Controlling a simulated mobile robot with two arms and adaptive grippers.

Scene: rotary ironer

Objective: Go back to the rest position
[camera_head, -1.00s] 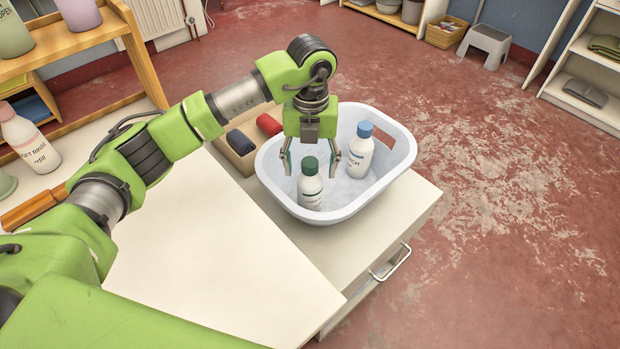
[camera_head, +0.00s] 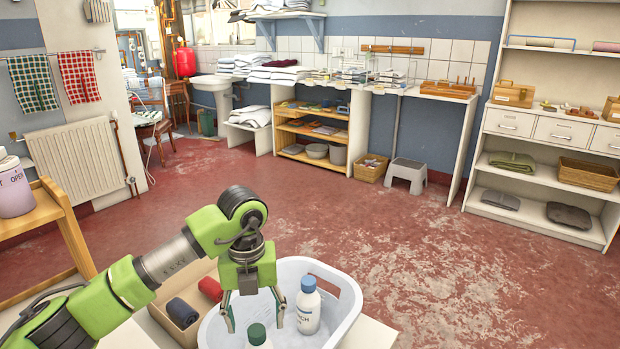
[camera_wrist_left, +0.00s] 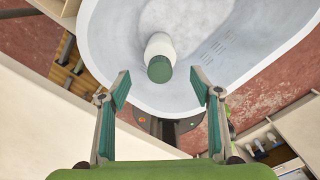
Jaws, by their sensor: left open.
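My left gripper (camera_head: 254,316) is open and empty, with its fingers pointing down over the white plastic tub (camera_head: 345,325). In the head view a white bottle with a dark green cap (camera_head: 257,334) shows between and below the fingertips, cut off by the lower edge. In the left wrist view this bottle (camera_wrist_left: 160,48) stands in the tub (camera_wrist_left: 97,45), ahead of the open fingers (camera_wrist_left: 160,78) and apart from them. A white bottle with a blue cap (camera_head: 308,310) stands upright in the tub, right of the gripper. My right gripper is not in view.
A box (camera_head: 160,315) with dark blue and red rolls stands just left of the tub. A wooden shelf (camera_head: 45,215) with a lilac bottle (camera_head: 14,190) is at the left. A grey step stool (camera_head: 407,173) and shelving (camera_head: 535,190) stand far back. The red floor between is clear.

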